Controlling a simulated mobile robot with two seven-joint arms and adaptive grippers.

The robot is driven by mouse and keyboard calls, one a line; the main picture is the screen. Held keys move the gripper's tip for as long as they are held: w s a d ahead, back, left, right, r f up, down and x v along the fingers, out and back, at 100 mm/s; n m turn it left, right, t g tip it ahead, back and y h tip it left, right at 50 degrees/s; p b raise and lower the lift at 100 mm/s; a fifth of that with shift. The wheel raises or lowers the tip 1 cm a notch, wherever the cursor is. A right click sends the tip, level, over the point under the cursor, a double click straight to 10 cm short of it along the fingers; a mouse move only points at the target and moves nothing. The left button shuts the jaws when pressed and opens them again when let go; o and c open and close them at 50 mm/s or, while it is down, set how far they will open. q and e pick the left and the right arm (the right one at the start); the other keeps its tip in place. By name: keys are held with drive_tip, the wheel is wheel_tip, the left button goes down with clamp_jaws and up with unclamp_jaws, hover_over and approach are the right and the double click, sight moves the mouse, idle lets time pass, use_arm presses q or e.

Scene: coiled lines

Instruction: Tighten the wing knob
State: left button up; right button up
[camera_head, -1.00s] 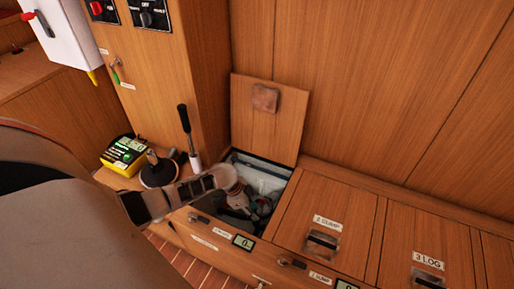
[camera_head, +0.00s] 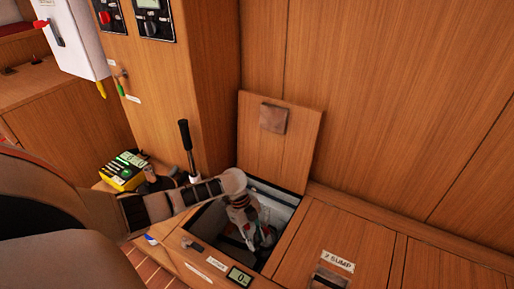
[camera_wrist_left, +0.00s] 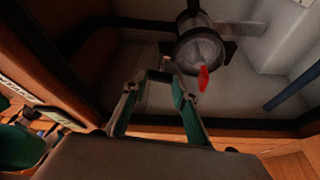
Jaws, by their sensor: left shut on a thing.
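My left gripper (camera_head: 240,205) reaches down into the open locker (camera_head: 196,226) from the left. In the left wrist view my gripper (camera_wrist_left: 158,78) has its two tips drawn in on a small grey piece, apparently the wing knob, which they mostly hide. A grey, partly clear canister (camera_wrist_left: 200,45) stands just beyond the tips, with a red tab (camera_wrist_left: 203,78) on its near end. In the head view the parts under my gripper are small and partly covered.
The locker's lid (camera_head: 285,150) stands raised against the wooden wall. A closed hatch marked SUMP (camera_head: 340,240) lies to the right. A yellow device (camera_head: 123,172) and a black-handled lever (camera_head: 186,140) stand left. A blue pipe (camera_wrist_left: 290,92) crosses the wrist view's right.

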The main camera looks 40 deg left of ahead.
use_arm(q)
drive_tip(key=shift+s+a+f, duration=0.1)
drive_tip(key=shift+a+f, duration=0.05)
idle(0.4)
drive_tip(key=o, duration=1.1)
drive_tip(key=v, duration=1.2)
